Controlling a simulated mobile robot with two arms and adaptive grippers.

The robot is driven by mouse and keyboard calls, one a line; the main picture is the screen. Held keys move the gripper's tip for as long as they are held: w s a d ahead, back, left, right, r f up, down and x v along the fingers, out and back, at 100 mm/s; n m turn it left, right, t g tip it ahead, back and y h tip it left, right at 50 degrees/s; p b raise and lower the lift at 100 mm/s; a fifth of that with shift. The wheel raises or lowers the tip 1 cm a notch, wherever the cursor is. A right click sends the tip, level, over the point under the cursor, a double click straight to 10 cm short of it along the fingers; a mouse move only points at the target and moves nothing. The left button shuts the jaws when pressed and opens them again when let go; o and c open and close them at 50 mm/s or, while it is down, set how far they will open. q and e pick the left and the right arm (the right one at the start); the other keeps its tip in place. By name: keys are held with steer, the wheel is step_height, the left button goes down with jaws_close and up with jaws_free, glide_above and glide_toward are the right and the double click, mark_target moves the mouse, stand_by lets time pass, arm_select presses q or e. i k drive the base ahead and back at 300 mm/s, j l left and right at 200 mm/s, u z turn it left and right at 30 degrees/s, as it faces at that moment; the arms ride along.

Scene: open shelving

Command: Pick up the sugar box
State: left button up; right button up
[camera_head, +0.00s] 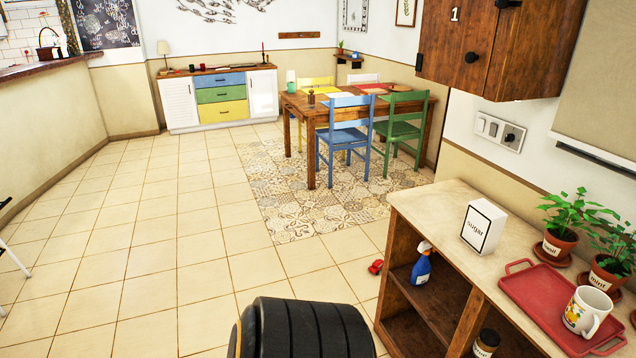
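The sugar box (483,227) is a white box with a dark edge and the word "sugar" on its front. It stands upright on the pale top of the wooden shelving unit (437,204) at the right. Neither of my grippers shows in the head view. A black ribbed rounded part, likely mine, shows at the bottom middle, apart from the box.
A red tray (532,291) with a mug (585,312) lies right of the box, and potted plants (556,244) stand behind. A wooden wall cabinet (490,45) hangs above. A blue spray bottle (421,268) is on a lower shelf.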

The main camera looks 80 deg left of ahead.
mark_target(482, 228)
steer(key=u, duration=1.6)
steer(key=z, duration=0.65)
steer(key=i+j+z, duration=0.2)
steer(key=j+z, duration=0.15)
steer(key=j, duration=0.2)
steer(key=i+j+z, duration=0.15)
steer(key=j+z, duration=0.2)
steer(key=j, duration=0.25)
steer(key=j+z, duration=0.35)
steer(key=j, duration=0.25)
